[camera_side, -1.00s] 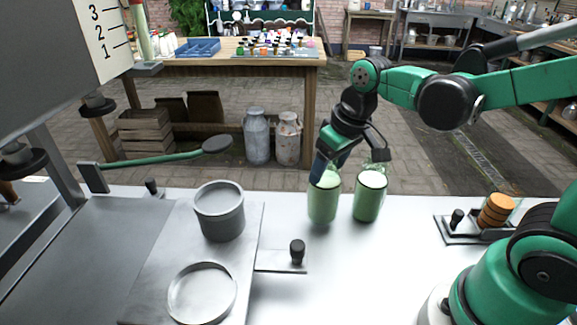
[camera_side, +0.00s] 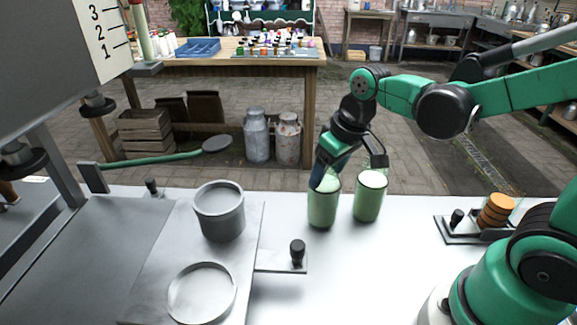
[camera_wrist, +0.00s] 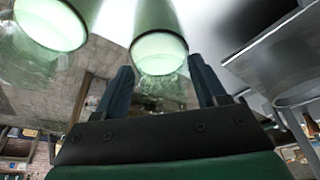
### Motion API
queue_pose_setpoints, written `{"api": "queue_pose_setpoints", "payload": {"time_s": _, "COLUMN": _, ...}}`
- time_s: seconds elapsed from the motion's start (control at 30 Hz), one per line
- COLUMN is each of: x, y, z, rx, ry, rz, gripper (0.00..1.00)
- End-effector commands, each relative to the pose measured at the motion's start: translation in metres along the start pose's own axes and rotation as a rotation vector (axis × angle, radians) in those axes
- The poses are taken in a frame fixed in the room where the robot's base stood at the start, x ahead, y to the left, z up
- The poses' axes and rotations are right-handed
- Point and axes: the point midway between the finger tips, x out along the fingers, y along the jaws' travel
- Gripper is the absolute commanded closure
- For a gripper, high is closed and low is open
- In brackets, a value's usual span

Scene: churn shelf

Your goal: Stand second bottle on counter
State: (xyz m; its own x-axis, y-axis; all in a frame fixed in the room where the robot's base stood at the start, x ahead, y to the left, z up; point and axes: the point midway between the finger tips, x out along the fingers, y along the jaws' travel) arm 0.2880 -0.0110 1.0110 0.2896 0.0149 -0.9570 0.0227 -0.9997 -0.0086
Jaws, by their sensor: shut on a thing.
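Two pale green bottles with lighter, whitish-green upper faces are side by side at the counter's (camera_side: 350,275) far edge in the side view. My gripper (camera_side: 324,178) reaches down onto the left bottle (camera_side: 322,207) and is shut on it near its top. That bottle is upright and appears to rest on the counter, though contact under it is not clear. The right bottle (camera_side: 369,203) stands upright, a small gap away. In the wrist view, the held bottle (camera_wrist: 158,22) shows between the dark fingers of my gripper (camera_wrist: 165,80), with the other bottle (camera_wrist: 55,22) to its left.
A grey metal pot (camera_side: 220,215) and a shallow round ring (camera_side: 202,292) are on the metal plate at left. A black-knobbed bracket (camera_side: 280,261) juts toward the bottles. A holder with stacked orange discs (camera_side: 495,210) stands at right. The counter in front of the bottles is clear.

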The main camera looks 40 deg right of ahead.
Motion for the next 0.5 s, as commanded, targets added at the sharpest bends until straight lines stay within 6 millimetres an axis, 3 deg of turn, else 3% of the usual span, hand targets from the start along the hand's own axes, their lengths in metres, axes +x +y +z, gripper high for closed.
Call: {"api": "queue_pose_setpoints", "payload": {"time_s": 0.5, "x": 0.0058, "y": 0.0000, "z": 0.0017, "rx": 0.000, "ry": 0.000, "rz": 0.000, "gripper": 1.00}}
